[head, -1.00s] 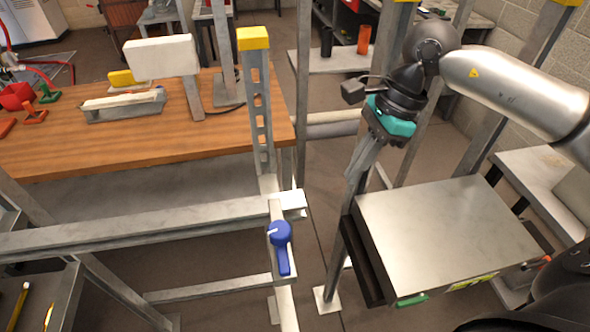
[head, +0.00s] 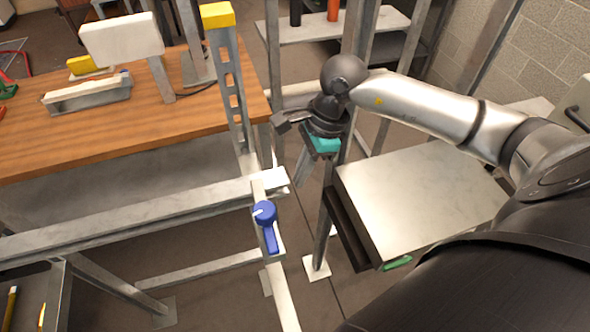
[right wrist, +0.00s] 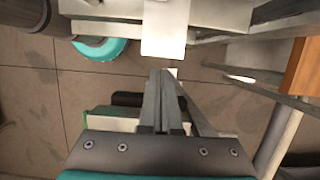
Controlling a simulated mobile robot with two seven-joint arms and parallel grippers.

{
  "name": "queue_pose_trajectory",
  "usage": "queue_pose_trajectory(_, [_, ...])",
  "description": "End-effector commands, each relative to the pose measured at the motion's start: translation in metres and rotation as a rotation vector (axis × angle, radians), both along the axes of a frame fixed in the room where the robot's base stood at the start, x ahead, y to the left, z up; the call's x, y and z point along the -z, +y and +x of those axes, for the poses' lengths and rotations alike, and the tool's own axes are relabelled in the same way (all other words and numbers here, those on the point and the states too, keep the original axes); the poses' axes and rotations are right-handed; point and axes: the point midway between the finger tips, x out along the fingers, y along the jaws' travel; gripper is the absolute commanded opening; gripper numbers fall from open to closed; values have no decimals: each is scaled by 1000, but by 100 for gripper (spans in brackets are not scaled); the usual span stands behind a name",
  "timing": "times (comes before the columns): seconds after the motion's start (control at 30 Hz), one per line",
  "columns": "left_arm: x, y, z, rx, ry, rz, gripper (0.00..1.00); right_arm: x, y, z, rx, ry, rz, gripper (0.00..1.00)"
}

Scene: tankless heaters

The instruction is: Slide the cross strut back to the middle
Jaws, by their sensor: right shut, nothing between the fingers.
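The cross strut appears to be the long grey metal beam (head: 130,222) running across the left of the head view. Its right end meets a short rail with a blue clamp handle (head: 265,213) on it. My right gripper (head: 302,180) points down, to the right of and behind the beam's end, apart from it. In the right wrist view its fingers (right wrist: 163,82) are together and empty. A pale metal end piece (right wrist: 167,28) lies just ahead of the fingertips there; I cannot tell which part it is. My left gripper is not in view.
A wooden bench (head: 120,140) stands behind the beam, with a yellow-capped post (head: 228,85) at its right corner. A metal box (head: 415,195) with a green handle (head: 397,263) stands right of my gripper. Upright posts stand close around the gripper. Bare floor shows between the rail and the box.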

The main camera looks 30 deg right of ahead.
Motion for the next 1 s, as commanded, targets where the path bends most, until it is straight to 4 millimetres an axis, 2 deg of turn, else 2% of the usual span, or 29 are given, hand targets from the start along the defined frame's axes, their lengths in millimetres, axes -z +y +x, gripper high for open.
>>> queue_pose_trajectory(0.2, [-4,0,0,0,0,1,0,-1,12,3,1,0,-1,0])
queue_pose_trajectory(0.6, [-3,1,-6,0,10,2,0,0,13,4,1,0,-1,0])
queue_pose_trajectory(0.87, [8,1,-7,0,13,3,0,1,33,8,-1,-1,3,0])
queue_pose_trajectory(1.0, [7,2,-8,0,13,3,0,0,35,8,1,1,1,0])
